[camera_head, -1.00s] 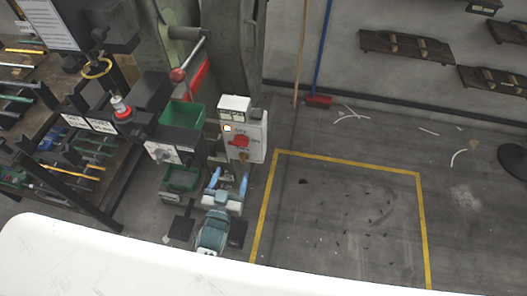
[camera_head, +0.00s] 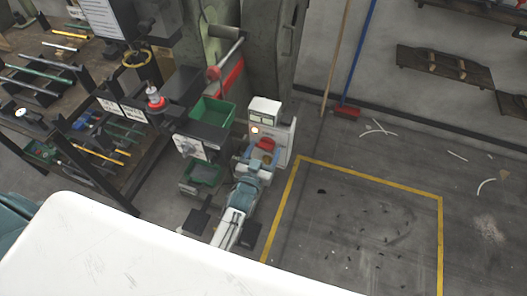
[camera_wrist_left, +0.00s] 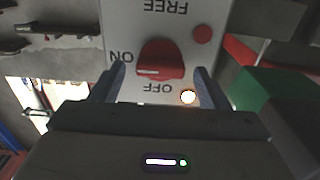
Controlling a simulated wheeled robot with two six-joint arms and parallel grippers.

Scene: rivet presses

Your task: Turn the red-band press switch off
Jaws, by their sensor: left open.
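The switch box (camera_head: 265,108) is a pale box on the press, with a lit lamp and a red knob (camera_head: 266,145). The press has a red band (camera_head: 231,76). In the left wrist view the panel (camera_wrist_left: 190,22) appears upside down, with the words FREE, ON and OFF. The red knob (camera_wrist_left: 162,62) has its pale mark at the left, toward ON. My left gripper (camera_head: 262,158) is open at the knob. Its blue fingers stand on either side of the knob; I cannot tell whether they touch it. The gripper partly hides the lower box.
A green bin (camera_head: 212,112) and a dial box (camera_head: 190,147) stand left of the switch box. A tool rack (camera_head: 95,130) is farther left. A yellow-lined floor area (camera_head: 365,215) lies open at right. A white surface (camera_head: 130,255) fills the near left.

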